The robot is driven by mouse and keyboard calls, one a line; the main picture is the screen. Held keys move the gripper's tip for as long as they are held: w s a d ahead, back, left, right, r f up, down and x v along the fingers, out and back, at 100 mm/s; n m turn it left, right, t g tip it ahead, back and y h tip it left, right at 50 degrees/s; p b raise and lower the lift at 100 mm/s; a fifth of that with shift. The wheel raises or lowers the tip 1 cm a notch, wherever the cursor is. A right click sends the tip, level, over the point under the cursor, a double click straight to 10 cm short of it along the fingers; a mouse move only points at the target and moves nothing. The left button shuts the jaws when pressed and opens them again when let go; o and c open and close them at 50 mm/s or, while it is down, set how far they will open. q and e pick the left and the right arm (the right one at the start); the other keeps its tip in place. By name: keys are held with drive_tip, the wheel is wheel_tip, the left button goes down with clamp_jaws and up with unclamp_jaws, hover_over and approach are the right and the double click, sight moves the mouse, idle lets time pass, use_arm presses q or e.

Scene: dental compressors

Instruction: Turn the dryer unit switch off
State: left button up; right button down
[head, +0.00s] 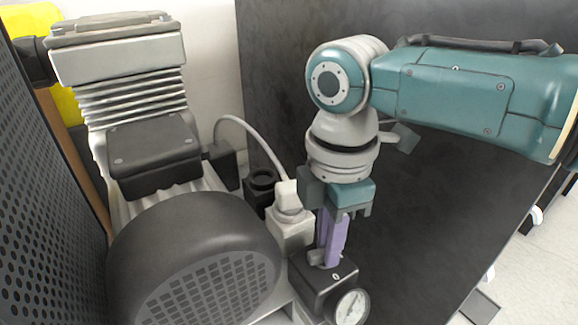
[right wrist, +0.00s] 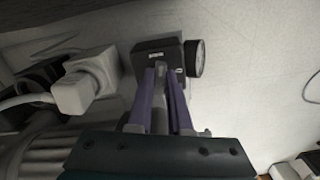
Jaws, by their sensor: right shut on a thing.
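The dryer unit switch box is a small black box (head: 314,284) with a round white-faced gauge (head: 350,307) on its front, at the bottom centre of the head view. The box (right wrist: 147,47) and the gauge's dark side (right wrist: 195,58) also show in the right wrist view. My right gripper (head: 323,258) comes down from above with its purple fingers on the box's top. In the right wrist view the fingers (right wrist: 161,72) are close together at the box, shut on the switch, which they mostly hide. A small "0" mark shows beside them. My left gripper is not in view.
A compressor with a rounded black motor cover (head: 190,250) and finned cylinder (head: 135,100) stands at left. A pale fitting (head: 289,225) with a grey hose sits close beside the fingers. A perforated dark panel (head: 45,190) borders the left. A dark panel (head: 430,220) stands behind my arm.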

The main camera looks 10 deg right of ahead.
drive_tip(key=m+p, duration=0.2)
drive_tip(key=m, duration=0.1)
drive_tip(key=shift+s+r, duration=0.1)
drive_tip(key=shift+r, duration=0.15)
drive_tip(key=m+p, duration=0.2)
drive_tip(key=m, duration=0.1)
drive_tip(key=shift+a+f+m, duration=0.1)
drive_tip(key=shift+m, duration=0.2)
drive_tip(key=m+p, duration=0.1)
drive_tip(key=m, duration=0.2)
drive_tip(key=shift+s+m, duration=0.1)
drive_tip(key=shift+m, duration=0.2)
use_arm(q)
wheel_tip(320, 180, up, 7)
drive_tip(key=p, duration=0.1)
use_arm(e)
drive_tip(key=m, duration=0.4)
drive_tip(key=shift+f+m, duration=0.15)
drive_tip(key=shift+m, duration=0.15)
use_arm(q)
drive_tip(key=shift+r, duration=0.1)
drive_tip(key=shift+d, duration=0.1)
use_arm(e)
drive_tip(key=c, duration=0.8)
unclamp_jaws()
drive_tip(key=shift+c, duration=0.2)
